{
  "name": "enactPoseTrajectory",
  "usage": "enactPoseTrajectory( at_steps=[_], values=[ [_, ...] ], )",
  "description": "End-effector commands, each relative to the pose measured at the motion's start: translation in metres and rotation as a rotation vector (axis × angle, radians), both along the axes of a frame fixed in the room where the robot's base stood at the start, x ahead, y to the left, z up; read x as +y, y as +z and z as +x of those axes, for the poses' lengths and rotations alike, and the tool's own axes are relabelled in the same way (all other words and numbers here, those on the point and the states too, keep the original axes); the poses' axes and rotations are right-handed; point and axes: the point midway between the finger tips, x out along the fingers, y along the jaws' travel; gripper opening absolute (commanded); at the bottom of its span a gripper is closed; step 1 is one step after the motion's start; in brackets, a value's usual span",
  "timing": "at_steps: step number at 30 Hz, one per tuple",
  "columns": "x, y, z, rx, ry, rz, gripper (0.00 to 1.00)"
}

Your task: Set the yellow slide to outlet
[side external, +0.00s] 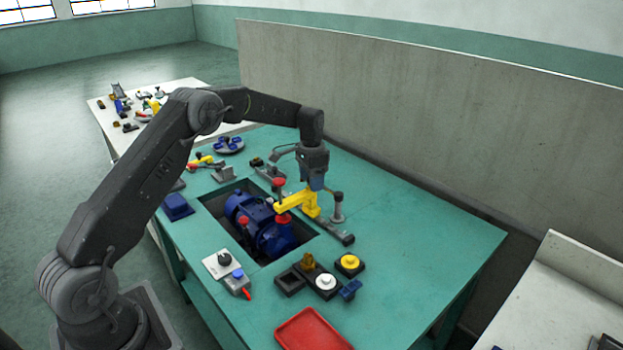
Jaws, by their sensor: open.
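A yellow L-shaped piece (297,203), which looks like the yellow slide, stands beside the right edge of the pit in the green bench. A dark rail (340,236) runs out from below it toward the front right. My gripper (315,187) points down at the upper right part of the yellow piece, open. The fingertips are small and overlap the yellow piece in this view, so I cannot tell whether they touch or straddle it. No outlet marking is readable.
A blue pump (262,222) sits in the pit. A grey knobbed post (337,207) stands close right of my gripper. A red-topped knob (279,183) is close left. A red tray (312,330) and several small controls occupy the front; the bench's right side is clear.

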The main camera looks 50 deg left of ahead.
Motion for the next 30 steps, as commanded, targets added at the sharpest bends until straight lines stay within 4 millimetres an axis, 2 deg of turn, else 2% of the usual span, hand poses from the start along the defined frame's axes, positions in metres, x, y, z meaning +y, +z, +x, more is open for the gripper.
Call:
enactPoseTrajectory(
  at_steps=[4, 7, 21, 25, 30],
  values=[
    [0.0, 0.004, 0.0, 0.0, 0.0, 0.0, 0.56],
    [0.0, 0.015, 0.001, -0.002, 0.0, 0.0, 0.56],
    [0.0, 0.112, 0.0, -0.003, 0.0, 0.001, 0.56],
    [0.0, 0.129, 0.0, -0.002, 0.0, 0.0, 0.56],
    [0.0, 0.138, 0.0, -0.001, 0.0, 0.001, 0.56]
  ],
)
